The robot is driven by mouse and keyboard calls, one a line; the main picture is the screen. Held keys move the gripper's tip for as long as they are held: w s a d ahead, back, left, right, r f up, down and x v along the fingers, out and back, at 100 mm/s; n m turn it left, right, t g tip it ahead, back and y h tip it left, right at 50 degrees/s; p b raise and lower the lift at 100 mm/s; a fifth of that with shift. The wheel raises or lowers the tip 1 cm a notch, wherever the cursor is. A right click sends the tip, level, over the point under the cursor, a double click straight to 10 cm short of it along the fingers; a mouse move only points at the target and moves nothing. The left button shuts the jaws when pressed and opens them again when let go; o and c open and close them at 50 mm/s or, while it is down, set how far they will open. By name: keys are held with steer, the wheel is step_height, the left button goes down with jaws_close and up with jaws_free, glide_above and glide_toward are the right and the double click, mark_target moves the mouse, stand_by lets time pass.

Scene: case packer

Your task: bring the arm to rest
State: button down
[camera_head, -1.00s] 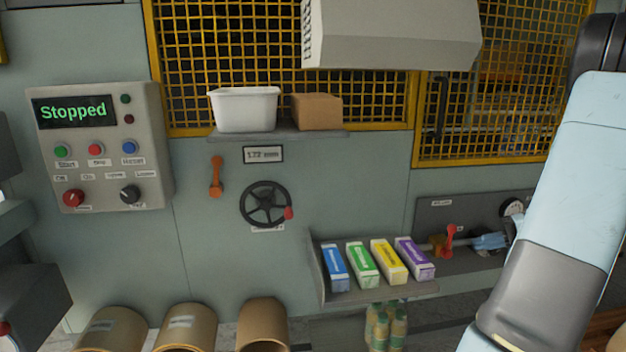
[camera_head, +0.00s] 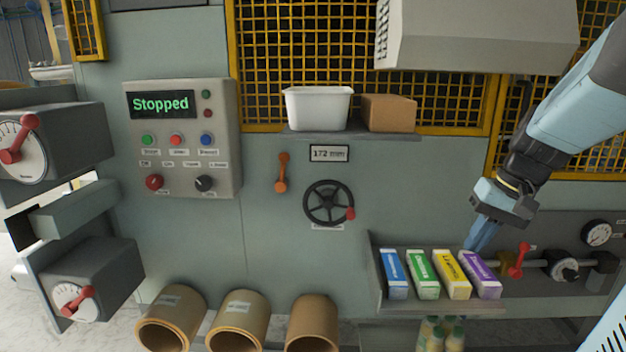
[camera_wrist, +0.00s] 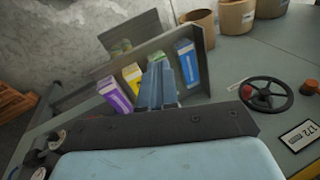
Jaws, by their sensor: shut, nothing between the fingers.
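My gripper (camera_head: 478,240) is at the right of the head view, pointing down. In that view its fingertips are just behind or above the purple box (camera_head: 481,275); I cannot tell whether they touch it. The fingers are shut with nothing between them. In the wrist view the blue fingers (camera_wrist: 158,86) lie together in front of the shelf of boxes and hide part of the green box. My arm (camera_head: 575,115) reaches in from the upper right.
A shelf (camera_head: 430,306) holds blue (camera_head: 394,274), green (camera_head: 422,274), yellow (camera_head: 451,274) and purple boxes. A red-handled valve (camera_head: 518,261) sits right of it. A handwheel (camera_head: 328,203), orange lever (camera_head: 282,173) and control panel (camera_head: 182,140) reading "Stopped" are left. A hood (camera_head: 480,35) overhangs above.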

steer(key=s+a+r+n+t+h, duration=0.2)
steer(key=s+a+r+t+h, duration=0.1)
steer(key=s+a, duration=0.4)
steer(key=shift+s+r+n+t, duration=0.3)
steer(key=shift+s+r+t, duration=0.15)
steer(key=shift+r+t, duration=0.25)
stand_by(0.6)
